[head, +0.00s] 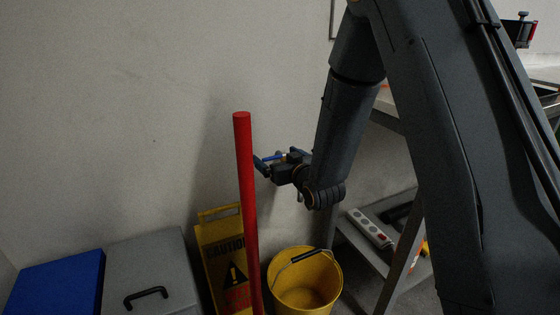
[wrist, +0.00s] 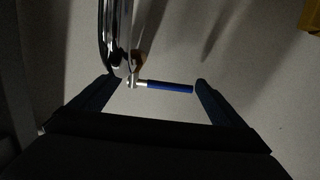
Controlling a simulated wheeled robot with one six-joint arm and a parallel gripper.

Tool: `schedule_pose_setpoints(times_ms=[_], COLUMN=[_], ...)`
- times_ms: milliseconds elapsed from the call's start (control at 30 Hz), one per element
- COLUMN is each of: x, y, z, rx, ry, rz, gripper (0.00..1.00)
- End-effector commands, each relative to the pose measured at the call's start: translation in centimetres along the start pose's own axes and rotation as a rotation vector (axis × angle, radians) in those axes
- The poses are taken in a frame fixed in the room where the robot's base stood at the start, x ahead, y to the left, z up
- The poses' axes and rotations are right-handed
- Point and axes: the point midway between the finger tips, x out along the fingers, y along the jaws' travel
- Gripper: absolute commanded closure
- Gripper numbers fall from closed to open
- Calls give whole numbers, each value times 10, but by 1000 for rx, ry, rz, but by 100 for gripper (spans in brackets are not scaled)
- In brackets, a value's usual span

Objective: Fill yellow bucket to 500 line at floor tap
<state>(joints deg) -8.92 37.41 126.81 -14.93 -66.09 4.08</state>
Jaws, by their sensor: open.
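The yellow bucket (head: 277,296) stands upright on the floor in the head view, its dark-gripped handle lying across its top. I see no water in it, and the 500 line cannot be made out. The floor tap's blue lever (head: 272,157) is by the wall above and a little left of the bucket. In the wrist view the lever (wrist: 170,87) lies crosswise, with the shiny metal tap pipe (wrist: 116,40) at its left. My gripper (wrist: 158,81) is open, with one fingertip near each end of the lever; contact cannot be told. In the head view my gripper (head: 266,162) is small and partly hidden.
A red pole (head: 245,180) rises in front of the tap area. A yellow caution sign (head: 212,255) leans left of the bucket. A grey case (head: 155,270) and a blue box (head: 60,280) sit further left. A metal bench with a power strip (head: 370,228) stands right.

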Motion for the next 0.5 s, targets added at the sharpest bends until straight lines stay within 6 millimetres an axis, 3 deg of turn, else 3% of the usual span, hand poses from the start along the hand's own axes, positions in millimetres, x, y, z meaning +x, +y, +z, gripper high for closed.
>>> schedule_pose_setpoints(times_ms=[233, 500], x=[1, 1], y=[0, 0], z=[0, 0], rx=[0, 0], ry=[0, 0], rz=[0, 0], gripper=[5, 49])
